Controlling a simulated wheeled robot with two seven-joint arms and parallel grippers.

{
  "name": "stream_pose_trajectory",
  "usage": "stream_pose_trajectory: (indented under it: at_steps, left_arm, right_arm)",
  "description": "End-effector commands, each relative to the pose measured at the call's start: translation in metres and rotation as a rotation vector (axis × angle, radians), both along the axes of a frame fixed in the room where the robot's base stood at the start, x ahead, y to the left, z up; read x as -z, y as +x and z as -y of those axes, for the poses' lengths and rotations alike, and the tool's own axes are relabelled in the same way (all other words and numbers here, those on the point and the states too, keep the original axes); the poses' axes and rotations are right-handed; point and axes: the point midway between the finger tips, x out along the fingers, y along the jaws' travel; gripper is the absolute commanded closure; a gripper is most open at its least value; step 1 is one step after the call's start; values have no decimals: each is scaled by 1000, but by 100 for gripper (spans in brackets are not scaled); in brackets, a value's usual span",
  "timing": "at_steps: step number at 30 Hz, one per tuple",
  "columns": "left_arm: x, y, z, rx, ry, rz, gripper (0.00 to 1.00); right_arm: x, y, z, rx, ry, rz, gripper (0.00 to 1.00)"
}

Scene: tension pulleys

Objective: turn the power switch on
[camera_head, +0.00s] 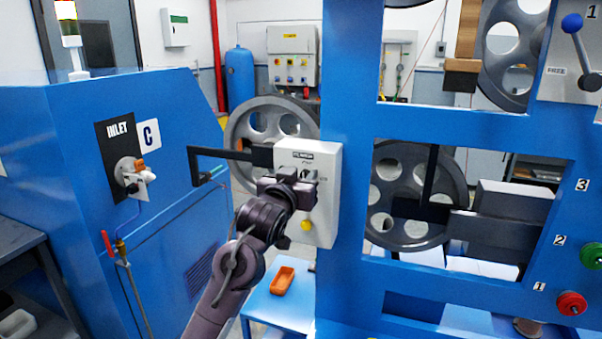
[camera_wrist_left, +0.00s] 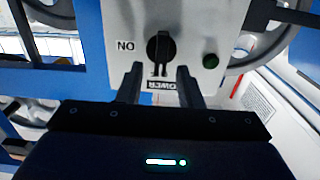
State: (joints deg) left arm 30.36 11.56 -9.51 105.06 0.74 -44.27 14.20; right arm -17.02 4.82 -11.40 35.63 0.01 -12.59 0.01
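The power switch is a black rotary knob (camera_wrist_left: 159,46) on a light grey panel. In the left wrist view its grip runs up and down, between an upside-down ON label (camera_wrist_left: 126,45) and an upside-down POWER label (camera_wrist_left: 163,85). My left gripper (camera_wrist_left: 160,72) is open, with its two fingers apart and the tips just short of or beside the knob; contact cannot be told. In the head view the grey switch box (camera_head: 322,207) hangs on the blue frame, and my left gripper (camera_head: 305,178) is at its front, covering part of the switch. My right gripper is out of view.
A green button (camera_wrist_left: 210,61) sits beside the knob. A yellow button (camera_head: 306,225) is low on the box. A black bracket (camera_head: 222,153) sticks out to the box's left. The blue frame (camera_head: 347,130) stands close on the right.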

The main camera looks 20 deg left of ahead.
Motion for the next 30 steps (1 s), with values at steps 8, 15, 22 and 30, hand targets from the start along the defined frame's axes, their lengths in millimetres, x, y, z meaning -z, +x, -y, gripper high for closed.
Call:
stream_pose_trajectory:
  at_steps: [8,15,22,30]
  left_arm:
    - [0,0,0,0,0,0,74]
    - [0,0,0,0,0,0,100]
    - [0,0,0,0,9,0,100]
    - [0,0,2,-1,109,4,100]
  right_arm:
    - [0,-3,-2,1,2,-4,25]
    - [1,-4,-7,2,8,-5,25]
    - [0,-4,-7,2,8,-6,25]
    - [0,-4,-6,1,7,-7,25]
